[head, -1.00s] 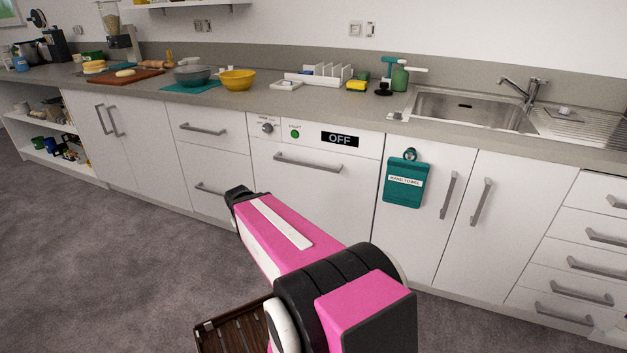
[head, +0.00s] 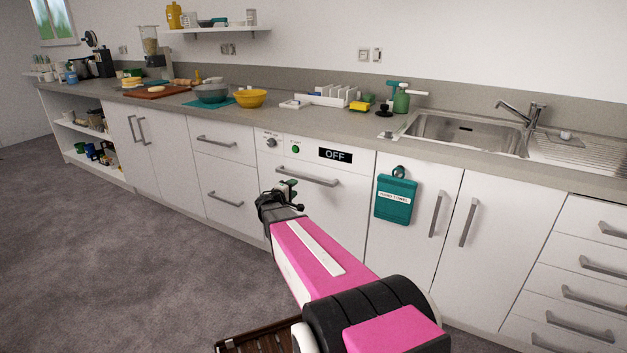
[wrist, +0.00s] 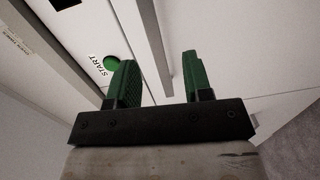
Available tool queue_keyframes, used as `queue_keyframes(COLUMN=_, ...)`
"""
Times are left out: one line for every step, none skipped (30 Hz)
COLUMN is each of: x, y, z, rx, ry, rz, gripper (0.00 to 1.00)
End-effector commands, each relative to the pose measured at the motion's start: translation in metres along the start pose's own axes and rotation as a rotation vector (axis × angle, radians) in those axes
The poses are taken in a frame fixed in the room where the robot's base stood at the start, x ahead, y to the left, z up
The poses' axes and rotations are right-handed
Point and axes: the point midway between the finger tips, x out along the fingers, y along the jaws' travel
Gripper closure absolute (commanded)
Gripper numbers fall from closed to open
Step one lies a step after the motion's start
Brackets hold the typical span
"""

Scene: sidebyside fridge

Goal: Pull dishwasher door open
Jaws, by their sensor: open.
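The dishwasher door (head: 325,215) is a white front panel, shut, under the counter in the head view. Its grey bar handle (head: 307,177) runs across its upper part, below the control strip with the green start button (head: 295,149) and an OFF display (head: 335,155). My gripper (head: 290,187) is near the left end of the handle. In the wrist view its two green fingers (wrist: 160,80) stand apart. The handle (wrist: 162,50) shows between them, apparently ahead of the fingertips. The start button (wrist: 110,64) is beside the left finger. I cannot tell whether anything touches.
Drawers (head: 224,172) are to the left. The counter (head: 285,122) above carries bowls, a rack and bottles. The grey floor (head: 130,260) in front is clear at left.

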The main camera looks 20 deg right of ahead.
Motion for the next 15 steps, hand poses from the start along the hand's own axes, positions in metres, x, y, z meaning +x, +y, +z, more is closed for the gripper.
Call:
queue_keyframes(x=0.004, y=0.002, z=-0.006, rx=-0.012, ry=0.014, rz=0.021, gripper=0.54)
queue_keyframes(x=0.004, y=0.003, z=-0.008, rx=-0.018, ry=0.021, rz=0.031, gripper=0.54)
queue_keyframes(x=0.005, y=0.005, z=-0.01, rx=-0.023, ry=0.027, rz=0.041, gripper=0.54)
queue_keyframes(x=0.006, y=0.005, z=-0.011, rx=-0.026, ry=0.031, rz=0.046, gripper=0.54)
queue_keyframes(x=0.007, y=0.006, z=-0.011, rx=-0.028, ry=0.033, rz=0.048, gripper=0.54)
queue_keyframes(x=0.01, y=0.006, z=-0.012, rx=-0.029, ry=0.034, rz=0.05, gripper=0.54)
queue_keyframes(x=0.012, y=0.006, z=-0.012, rx=-0.029, ry=0.035, rz=0.05, gripper=0.54)
queue_keyframes(x=0.015, y=0.006, z=-0.012, rx=-0.029, ry=0.035, rz=0.05, gripper=0.54)
queue_keyframes(x=0.02, y=0.006, z=-0.013, rx=-0.029, ry=0.034, rz=0.05, gripper=0.54)
queue_keyframes(x=0.024, y=0.007, z=-0.013, rx=-0.029, ry=0.034, rz=0.05, gripper=0.54)
queue_keyframes(x=0.029, y=0.007, z=-0.013, rx=-0.028, ry=0.033, rz=0.05, gripper=0.54)
queue_keyframes(x=0.036, y=0.007, z=-0.013, rx=-0.029, ry=0.032, rz=0.05, gripper=0.54)
queue_keyframes(x=0.042, y=0.007, z=-0.013, rx=-0.029, ry=0.032, rz=0.05, gripper=0.54)
queue_keyframes(x=0.047, y=0.007, z=-0.014, rx=-0.029, ry=0.032, rz=0.05, gripper=0.54)
queue_keyframes(x=0.055, y=0.008, z=-0.014, rx=-0.029, ry=0.033, rz=0.05, gripper=0.54)
